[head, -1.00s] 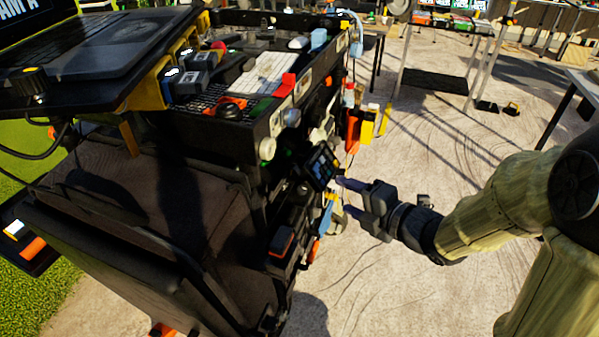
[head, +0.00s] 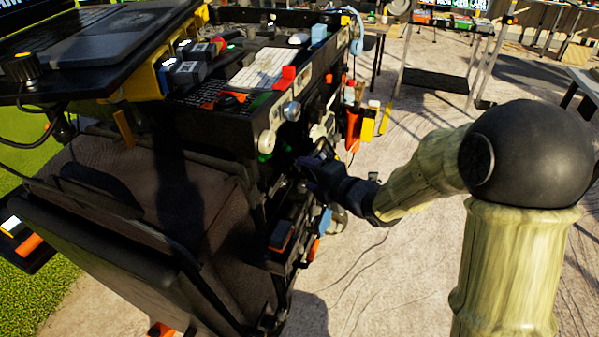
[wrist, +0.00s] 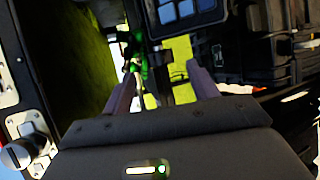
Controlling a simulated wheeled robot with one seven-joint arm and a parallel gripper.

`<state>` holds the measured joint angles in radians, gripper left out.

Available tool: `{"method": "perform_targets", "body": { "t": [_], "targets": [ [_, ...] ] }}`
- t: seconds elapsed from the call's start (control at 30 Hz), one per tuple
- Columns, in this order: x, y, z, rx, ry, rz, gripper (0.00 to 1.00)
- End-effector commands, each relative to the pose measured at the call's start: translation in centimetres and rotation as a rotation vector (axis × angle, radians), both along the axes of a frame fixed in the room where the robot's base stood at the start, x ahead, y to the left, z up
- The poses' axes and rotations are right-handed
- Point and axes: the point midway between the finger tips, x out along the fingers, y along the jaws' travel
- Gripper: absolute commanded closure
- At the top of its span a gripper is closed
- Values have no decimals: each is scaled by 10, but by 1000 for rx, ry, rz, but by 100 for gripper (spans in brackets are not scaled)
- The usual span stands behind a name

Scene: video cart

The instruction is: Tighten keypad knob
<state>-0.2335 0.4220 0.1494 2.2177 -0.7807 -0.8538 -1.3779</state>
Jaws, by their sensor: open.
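My gripper (head: 318,170) is at the side of the cart, beside its upper edge, and in shadow. In the wrist view its two fingers (wrist: 161,72) stand apart with no object clearly held between them. The small keypad with coloured buttons, seen in the earlier head view, is now mostly or wholly hidden behind my gripper. I cannot pick out its knob for certain. The wrist view shows a green part (wrist: 131,48) near the left fingertip and a yellow panel (wrist: 181,68) beyond the fingers; contact cannot be told.
A silver round knob (head: 291,111) and a pale knob (head: 267,142) stick out of the cart's side above my gripper. A dark padded bag (head: 150,200) hangs at the cart's near end. Yellow and orange items (head: 368,122) hang farther along. Open floor (head: 450,130) lies to the right.

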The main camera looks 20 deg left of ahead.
Motion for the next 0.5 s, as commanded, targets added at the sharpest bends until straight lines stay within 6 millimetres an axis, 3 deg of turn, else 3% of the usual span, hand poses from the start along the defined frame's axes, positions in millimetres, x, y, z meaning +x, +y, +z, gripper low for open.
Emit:
{"method": "perform_targets", "body": {
  "t": [0.2, 0.5],
  "targets": [
    [19, 28, -11, 0, 0, 1, 41],
    [25, 38, -13, 0, 0, 0, 41]
  ]
}}
